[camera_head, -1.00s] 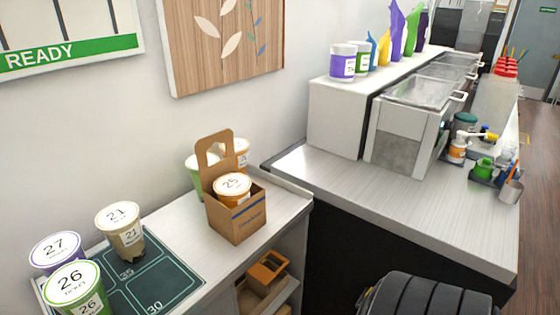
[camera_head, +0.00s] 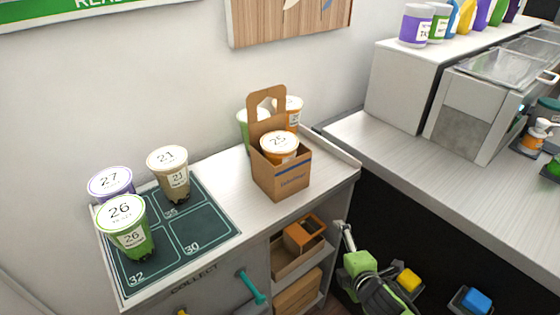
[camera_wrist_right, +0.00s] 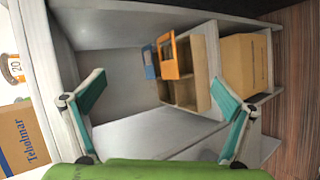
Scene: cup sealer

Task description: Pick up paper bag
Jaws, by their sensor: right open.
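A brown paper carrier (camera_head: 280,178) with an upright handle stands on the white counter, holding the orange cup marked 25 (camera_head: 279,147). Its printed side shows at the left edge of the right wrist view (camera_wrist_right: 22,138).
Cups 26 (camera_head: 130,235), 27 (camera_head: 108,183) and 21 (camera_head: 175,180) stand on the dark collect mat (camera_head: 205,232). More cups stand behind the carrier. A brown box (camera_head: 298,292) sits on the lower shelf. Shelf walls and the counter edge bound the opening.

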